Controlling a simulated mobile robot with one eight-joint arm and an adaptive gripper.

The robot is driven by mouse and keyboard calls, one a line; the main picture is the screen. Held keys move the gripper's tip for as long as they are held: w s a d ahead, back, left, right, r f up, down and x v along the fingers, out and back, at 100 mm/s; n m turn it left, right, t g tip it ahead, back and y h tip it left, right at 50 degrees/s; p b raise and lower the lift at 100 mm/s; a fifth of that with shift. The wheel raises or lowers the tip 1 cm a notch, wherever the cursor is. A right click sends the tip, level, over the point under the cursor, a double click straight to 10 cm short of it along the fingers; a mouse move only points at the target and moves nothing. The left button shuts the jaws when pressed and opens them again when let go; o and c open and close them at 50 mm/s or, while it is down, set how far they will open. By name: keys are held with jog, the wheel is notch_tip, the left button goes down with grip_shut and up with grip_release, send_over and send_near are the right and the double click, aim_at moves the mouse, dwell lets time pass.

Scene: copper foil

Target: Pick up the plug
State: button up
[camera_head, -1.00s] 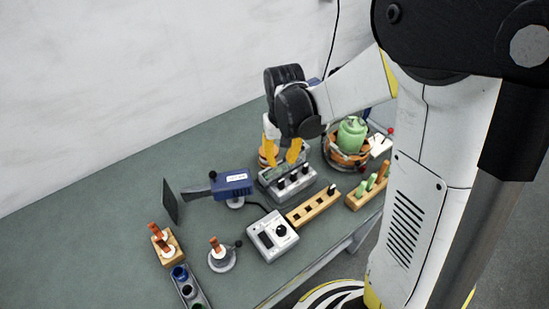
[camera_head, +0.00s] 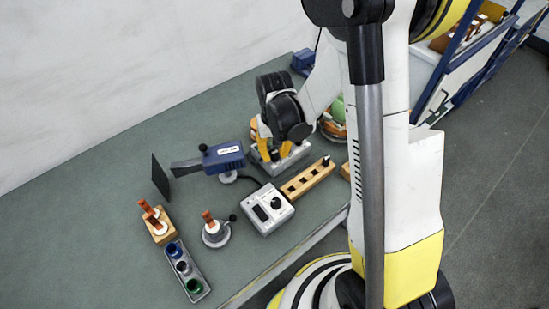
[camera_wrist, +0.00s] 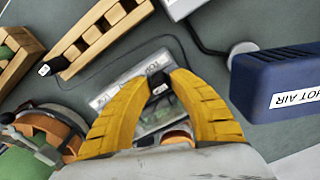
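Several small black plugs with pale tops are in view. One plug (camera_wrist: 158,83) is between the tips of my yellow-fingered gripper (camera_wrist: 159,76) in the wrist view. The fingers bend inward and I see no clear gap beside that plug. In the head view my gripper (camera_head: 275,148) is low over a grey block (camera_head: 298,152) and hides part of it. I cannot tell whether the plug is clear of the block. Another black plug (camera_head: 326,160) stands at the end of a wooden rack (camera_head: 305,180); it also shows in the wrist view (camera_wrist: 43,70).
A blue hot-air tool (camera_head: 224,157) stands left of my gripper. A grey control box (camera_head: 266,209) with a cable is in front. A round basket with a green item (camera_head: 337,110) is behind at the right. The table (camera_head: 90,230) is clear at the left.

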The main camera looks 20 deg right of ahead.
grip_shut()
